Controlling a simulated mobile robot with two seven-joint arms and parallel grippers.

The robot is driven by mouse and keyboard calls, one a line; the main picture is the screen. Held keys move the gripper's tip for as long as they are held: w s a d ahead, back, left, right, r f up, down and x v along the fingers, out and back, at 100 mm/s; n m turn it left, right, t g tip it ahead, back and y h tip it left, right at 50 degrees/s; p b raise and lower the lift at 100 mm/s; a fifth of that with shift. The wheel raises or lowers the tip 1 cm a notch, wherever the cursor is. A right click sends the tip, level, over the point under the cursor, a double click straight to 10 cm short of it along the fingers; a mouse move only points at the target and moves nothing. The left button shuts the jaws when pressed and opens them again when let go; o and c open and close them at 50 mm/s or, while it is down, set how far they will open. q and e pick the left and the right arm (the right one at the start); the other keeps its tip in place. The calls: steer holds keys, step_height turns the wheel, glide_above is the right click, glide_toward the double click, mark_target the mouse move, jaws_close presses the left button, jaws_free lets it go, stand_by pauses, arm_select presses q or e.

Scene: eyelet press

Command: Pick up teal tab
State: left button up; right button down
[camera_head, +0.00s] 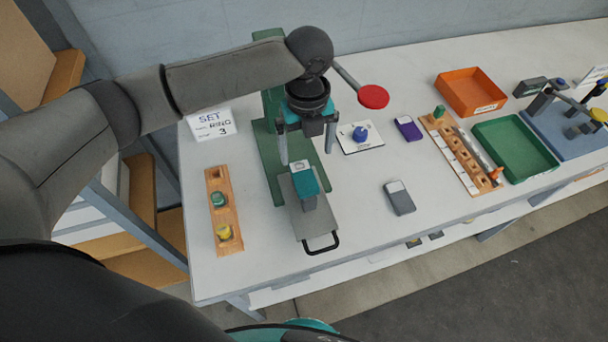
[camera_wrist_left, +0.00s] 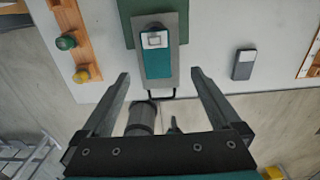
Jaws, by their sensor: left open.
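The teal tab (camera_head: 305,184), with a pale end piece, lies on the grey slide plate (camera_head: 303,222) in front of the green press base (camera_head: 272,165). In the left wrist view the teal tab (camera_wrist_left: 155,64) is at the top centre, beyond the fingertips. My left gripper (camera_head: 307,152) is open and empty. It points down above the slide, and its fingers show on both sides in the left wrist view (camera_wrist_left: 160,76). They appear apart from the tab. My right gripper is out of view.
A wooden strip (camera_head: 217,184) with green and yellow knobs stands left of the press. A red disc on a lever (camera_head: 373,96) juts out right of my gripper. A blue knob (camera_head: 360,133), purple tab (camera_head: 408,128) and grey tab (camera_head: 399,197) lie right. Orange (camera_head: 441,95) and green trays (camera_head: 550,165) stand farther right.

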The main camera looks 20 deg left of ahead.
mark_target(303, 175)
arm_select(q)
step_height(303, 175, down, 3)
steer(key=shift+f, duration=0.3)
steer(key=f, duration=0.3)
steer(key=shift+a+f, duration=0.25)
steer(key=shift+a, duration=0.1)
steer(key=shift+f, duration=0.6)
steer(key=shift+c, duration=0.4)
jaws_close()
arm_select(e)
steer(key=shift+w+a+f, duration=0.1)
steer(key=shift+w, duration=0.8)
